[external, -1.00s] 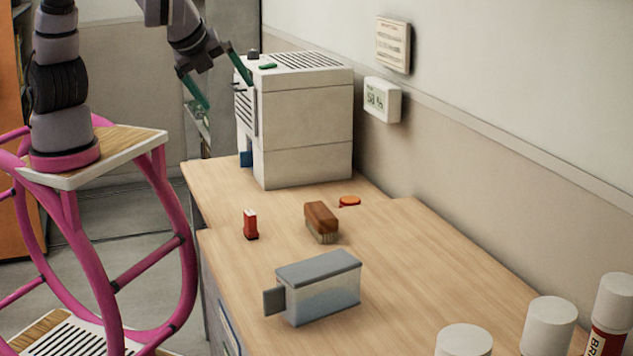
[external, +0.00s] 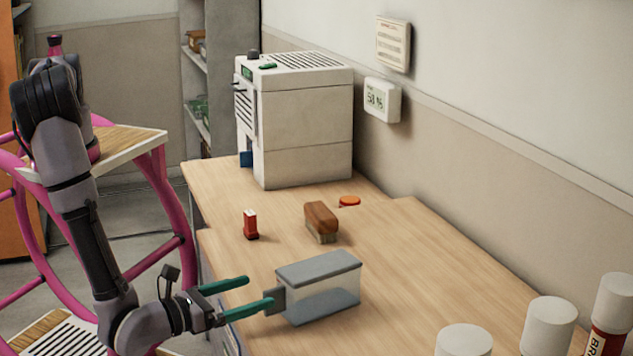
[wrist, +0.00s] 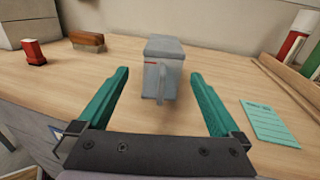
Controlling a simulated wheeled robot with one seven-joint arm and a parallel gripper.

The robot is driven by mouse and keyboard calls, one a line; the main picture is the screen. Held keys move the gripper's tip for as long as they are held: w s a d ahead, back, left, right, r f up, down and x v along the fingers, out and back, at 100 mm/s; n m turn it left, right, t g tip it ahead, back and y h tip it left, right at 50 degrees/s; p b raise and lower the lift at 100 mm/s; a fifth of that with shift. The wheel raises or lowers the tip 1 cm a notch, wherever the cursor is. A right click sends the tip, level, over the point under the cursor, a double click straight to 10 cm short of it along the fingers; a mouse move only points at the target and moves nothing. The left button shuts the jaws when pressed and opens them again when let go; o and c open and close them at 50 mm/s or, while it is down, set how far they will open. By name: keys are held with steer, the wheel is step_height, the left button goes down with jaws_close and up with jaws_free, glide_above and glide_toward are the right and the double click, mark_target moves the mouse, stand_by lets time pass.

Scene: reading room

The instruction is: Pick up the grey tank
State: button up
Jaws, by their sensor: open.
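The grey tank (external: 322,297) stands on the wooden counter, a clear-sided box with a grey lid and a flat grey handle on its left end. In the wrist view the tank (wrist: 165,55) is ahead, with its handle facing me, between the lines of my two fingers. My gripper (external: 249,295) is open, with green fingers level with the handle end; it also shows in the wrist view (wrist: 160,85). In the external view one finger overlaps the handle; I cannot tell whether it touches.
A red-and-white small item (external: 250,225), a brown brush (external: 321,222) and an orange disc (external: 349,201) lie behind the tank. A white machine (external: 305,125) stands at the back. White-capped tubes (external: 549,325) stand front right. A green card (wrist: 269,123) lies right of my gripper.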

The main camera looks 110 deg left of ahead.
mark_target(285, 288)
steer(key=shift+f, duration=0.35)
steer(key=x, duration=1)
steer(key=shift+w+r, duration=0.1)
steer(key=shift+w, duration=0.3)
steer(key=c, duration=1.3)
